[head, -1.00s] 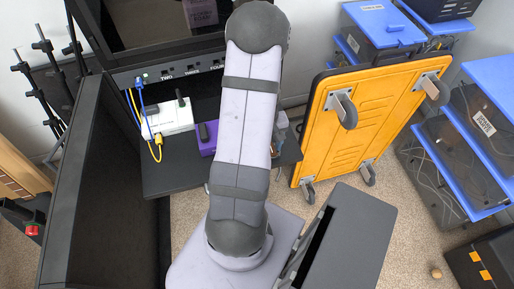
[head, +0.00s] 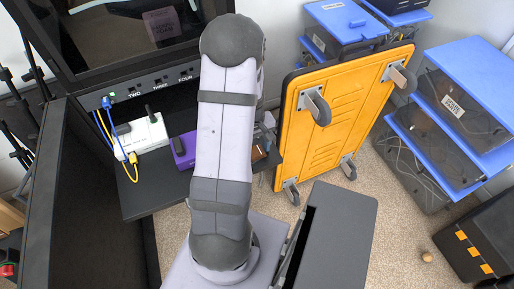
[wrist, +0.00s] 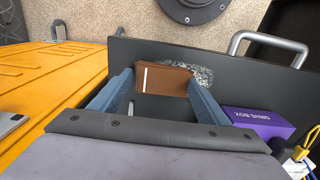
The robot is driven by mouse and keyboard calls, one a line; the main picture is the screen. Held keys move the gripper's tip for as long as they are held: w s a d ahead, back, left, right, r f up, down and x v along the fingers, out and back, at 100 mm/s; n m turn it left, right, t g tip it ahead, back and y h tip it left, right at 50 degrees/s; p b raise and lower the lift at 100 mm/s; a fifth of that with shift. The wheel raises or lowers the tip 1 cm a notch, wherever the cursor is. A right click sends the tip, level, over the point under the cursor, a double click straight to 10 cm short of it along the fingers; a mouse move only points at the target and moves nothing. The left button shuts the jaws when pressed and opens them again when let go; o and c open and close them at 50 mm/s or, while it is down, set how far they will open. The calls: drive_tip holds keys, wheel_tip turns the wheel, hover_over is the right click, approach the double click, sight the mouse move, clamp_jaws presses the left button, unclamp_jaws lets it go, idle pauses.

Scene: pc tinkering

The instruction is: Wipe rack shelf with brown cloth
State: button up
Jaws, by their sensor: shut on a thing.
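The brown cloth (wrist: 162,84) is a folded, block-like piece with a pale stripe on its left part. My gripper (wrist: 160,78) is shut on it, with a blue finger on each side, at the dark rack shelf (wrist: 250,88). A whitish speckled smudge (wrist: 203,76) shows on the shelf beside and behind the cloth. In the head view, a bit of the cloth (head: 258,153) shows right of my arm over the shelf (head: 150,195). My arm hides most of the gripper there.
A purple box (wrist: 258,122) sits on the shelf to the right of my gripper. A white power unit (head: 142,137) with blue and yellow cables stands farther left. A yellow cart (head: 335,115) stands upright close to the shelf's right end. Metal handles (wrist: 268,42) edge the shelf.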

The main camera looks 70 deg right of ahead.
drive_tip(key=shift+w+a+b, duration=0.5)
drive_tip(key=shift+w+a, duration=2.75)
drive_tip(key=shift+a, duration=0.05)
drive_tip(key=shift+w+a+f, duration=0.1)
drive_tip(key=shift+w+f, duration=0.05)
drive_tip(key=shift+w, duration=0.1)
drive_tip(key=shift+s+d+r, duration=0.1)
drive_tip(key=shift+d+r, duration=0.1)
drive_tip(key=shift+d, duration=0.1)
drive_tip(key=shift+s+d+f+p, duration=0.1)
drive_tip(key=shift+s+d+p, duration=0.5)
drive_tip(key=shift+s+d, duration=3.45)
drive_tip(key=shift+r+p, duration=0.25)
drive_tip(key=shift+p, duration=0.15)
drive_tip(key=shift+w+a+f, duration=0.2)
drive_tip(key=shift+w+a, duration=0.65)
drive_tip(key=shift+w+a+p, duration=0.7)
drive_tip(key=shift+w+a, duration=2.7)
drive_tip(key=shift+a, duration=0.05)
wheel_tip(320, 180, up, 8)
drive_tip(key=p, duration=0.6)
drive_tip(key=shift+p, duration=0.35)
